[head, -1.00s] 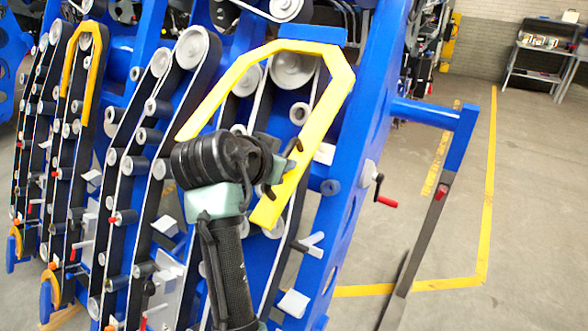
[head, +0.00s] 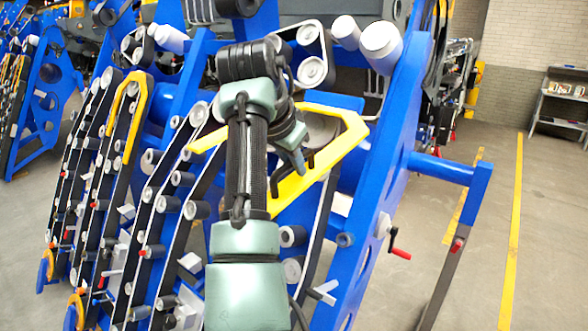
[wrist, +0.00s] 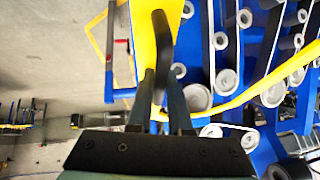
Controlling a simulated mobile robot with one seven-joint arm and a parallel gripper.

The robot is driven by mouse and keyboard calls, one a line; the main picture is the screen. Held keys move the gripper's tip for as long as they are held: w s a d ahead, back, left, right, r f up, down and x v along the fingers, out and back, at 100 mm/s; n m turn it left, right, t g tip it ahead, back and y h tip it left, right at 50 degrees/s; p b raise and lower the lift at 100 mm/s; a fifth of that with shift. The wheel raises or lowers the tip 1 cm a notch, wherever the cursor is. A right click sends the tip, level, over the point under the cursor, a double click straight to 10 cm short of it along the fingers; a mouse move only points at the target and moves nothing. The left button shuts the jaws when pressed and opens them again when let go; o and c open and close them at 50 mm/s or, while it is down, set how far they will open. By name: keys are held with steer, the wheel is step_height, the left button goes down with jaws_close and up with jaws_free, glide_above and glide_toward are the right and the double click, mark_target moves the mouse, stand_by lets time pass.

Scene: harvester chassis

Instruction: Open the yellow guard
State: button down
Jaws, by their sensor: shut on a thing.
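The yellow guard (head: 347,142) is a bent bar at the top of the right-hand belt row. It stands out from the blue frame, with its free ends raised toward me. My arm hides part of the guard in the head view.
Grey rollers and belts (head: 196,210) lie below and left of the guard. A red-handled crank (head: 400,252) sticks out at right, near a blue side bar (head: 445,170). A second yellow guard (head: 133,95) is on the row further left. Open floor lies at right.

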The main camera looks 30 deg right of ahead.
steer(key=shift+r, duration=0.25)
steer(key=c, duration=0.8)
jaws_free()
steer(key=shift+f, duration=0.15)
steer(key=shift+c, duration=0.2)
steer(key=b+v, duration=0.6)
steer(key=v, duration=0.7)
